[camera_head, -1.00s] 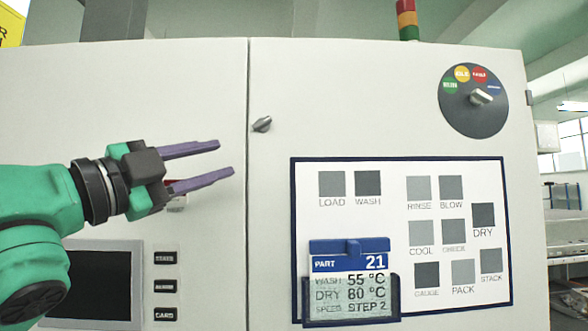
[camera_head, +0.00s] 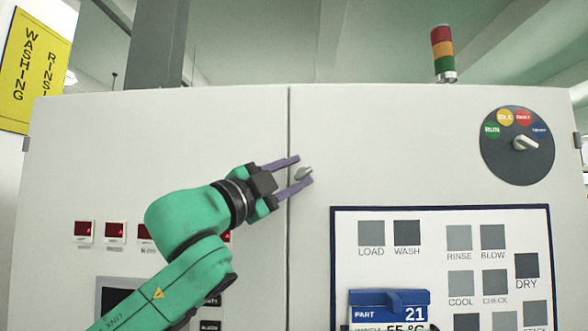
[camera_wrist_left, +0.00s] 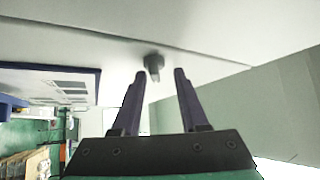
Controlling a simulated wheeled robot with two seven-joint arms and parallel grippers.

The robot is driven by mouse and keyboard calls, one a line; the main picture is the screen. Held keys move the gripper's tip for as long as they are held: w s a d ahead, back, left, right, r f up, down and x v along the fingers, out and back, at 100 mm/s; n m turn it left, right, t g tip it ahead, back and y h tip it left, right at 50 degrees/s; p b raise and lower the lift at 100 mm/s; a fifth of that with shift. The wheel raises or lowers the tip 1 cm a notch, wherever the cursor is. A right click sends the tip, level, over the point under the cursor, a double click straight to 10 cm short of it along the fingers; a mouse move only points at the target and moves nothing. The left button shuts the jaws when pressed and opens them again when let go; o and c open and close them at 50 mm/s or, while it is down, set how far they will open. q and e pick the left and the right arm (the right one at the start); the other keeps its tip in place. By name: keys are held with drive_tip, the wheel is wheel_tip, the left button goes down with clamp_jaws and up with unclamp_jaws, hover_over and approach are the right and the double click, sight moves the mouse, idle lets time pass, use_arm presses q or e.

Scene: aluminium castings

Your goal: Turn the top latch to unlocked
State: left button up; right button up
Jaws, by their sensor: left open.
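The top latch (camera_head: 304,173) is a small grey knob on the white cabinet front, just right of the vertical door seam. It also shows in the left wrist view (camera_wrist_left: 153,64), just past the fingertips and between their lines. My left gripper (camera_head: 306,170) is open, with its two purple fingers pointing at the latch, one above and one below it in the head view. In the left wrist view the fingers (camera_wrist_left: 160,74) are apart with nothing between them. I cannot tell whether they touch the latch. My right gripper is not in view.
A round dial (camera_head: 517,146) with coloured labels is at the upper right. A blue-framed panel (camera_head: 440,209) of grey squares holds a blue Part 21 card (camera_head: 389,304). Red displays (camera_head: 115,231) are at the left. A signal tower (camera_head: 443,52) stands on top.

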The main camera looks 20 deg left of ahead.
use_arm(q)
drive_tip(key=shift+w+d+f, duration=0.1)
drive_tip(key=c, duration=0.6)
clamp_jaws()
